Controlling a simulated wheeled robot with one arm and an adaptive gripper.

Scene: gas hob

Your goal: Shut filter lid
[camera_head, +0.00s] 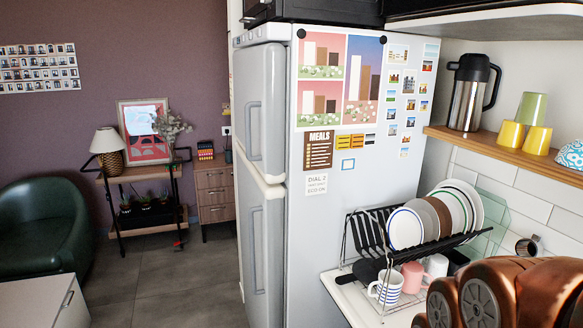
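I see no filter lid in the head view. No hob or filter shows in it either. My gripper is not in view. Copper-brown rounded links of my arm fill the lower right corner and hide part of the counter there.
A white fridge (262,170) stands in the middle, its doors shut. Right of it, a dish rack (352,242) with plates and mugs stands on the counter (352,303). A wooden shelf (500,152) holds a steel jug (467,95) and cups. Open grey floor (165,285) lies left.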

